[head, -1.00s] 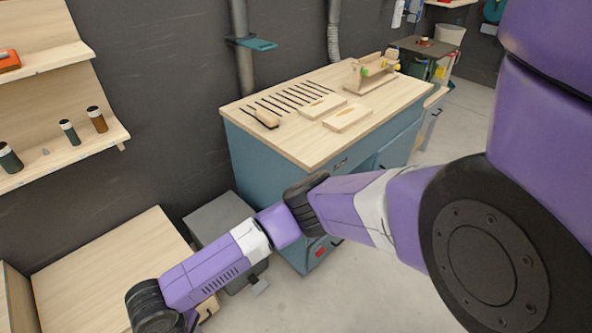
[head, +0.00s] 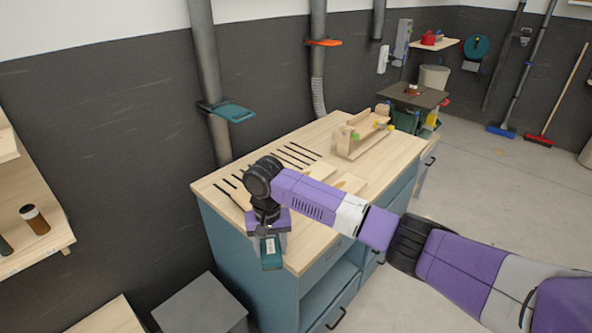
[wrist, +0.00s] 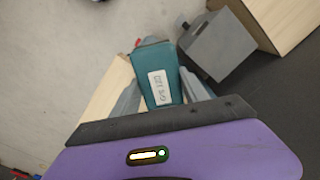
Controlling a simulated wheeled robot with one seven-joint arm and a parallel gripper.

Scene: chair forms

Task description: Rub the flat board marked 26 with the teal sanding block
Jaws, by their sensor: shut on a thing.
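My gripper (head: 269,236) is shut on the teal sanding block (head: 271,255), which carries a white label. In the head view it hangs at the near left edge of the workbench top. The wrist view shows the block (wrist: 150,60) between the two grey fingers, with pale wood beside it.
The workbench (head: 330,126) has a slotted top and blue sides. A wooden jig (head: 358,142) with green and yellow parts stands at its far end. A grey box (head: 202,308) sits on the floor at left. A shelf with a brown-bodied bottle (head: 36,220) is at far left.

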